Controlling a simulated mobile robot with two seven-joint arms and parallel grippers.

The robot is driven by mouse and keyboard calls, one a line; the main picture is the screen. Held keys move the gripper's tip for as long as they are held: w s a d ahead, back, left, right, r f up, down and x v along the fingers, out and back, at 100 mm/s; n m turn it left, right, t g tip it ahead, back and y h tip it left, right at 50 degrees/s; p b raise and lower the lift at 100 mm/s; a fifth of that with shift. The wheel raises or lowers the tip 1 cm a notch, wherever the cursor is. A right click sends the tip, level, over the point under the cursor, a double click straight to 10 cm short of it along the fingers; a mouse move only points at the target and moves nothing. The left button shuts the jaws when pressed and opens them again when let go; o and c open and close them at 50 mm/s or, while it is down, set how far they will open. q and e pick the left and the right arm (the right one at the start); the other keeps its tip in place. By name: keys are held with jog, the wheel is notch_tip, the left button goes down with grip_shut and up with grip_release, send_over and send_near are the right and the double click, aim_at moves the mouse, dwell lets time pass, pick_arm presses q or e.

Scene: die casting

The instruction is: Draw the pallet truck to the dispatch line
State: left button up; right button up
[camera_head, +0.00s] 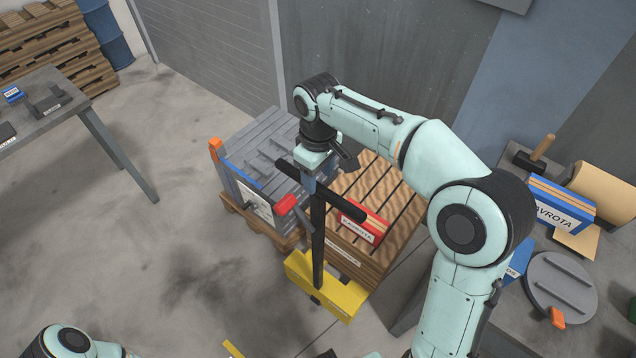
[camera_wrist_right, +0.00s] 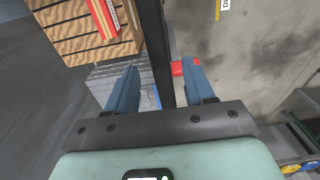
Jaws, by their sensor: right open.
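The pallet truck (camera_head: 325,284) has a yellow body, a dark upright pole and a black crossbar handle. It stands at a wooden pallet load in the middle of the head view. My right gripper (camera_head: 309,182) is at the top of the pole, by the crossbar. In the right wrist view its two blue fingers (camera_wrist_right: 160,70) are apart, with the dark pole (camera_wrist_right: 155,45) showing between them; I cannot tell whether they touch it. A yellow strip (camera_head: 232,348) shows on the floor at the bottom edge; I cannot tell if it is the dispatch line. My left gripper is out of view.
A slatted wooden crate (camera_head: 378,205) with a red box (camera_head: 363,222) and a grey ribbed block (camera_head: 262,150) stand behind the truck. A cluttered bench is at right, with a round grey lid (camera_head: 561,287). A grey table (camera_head: 45,100) is at left. Floor at left-centre is clear.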

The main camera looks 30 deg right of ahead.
jog(key=shift+f, duration=1.35)
grip_shut()
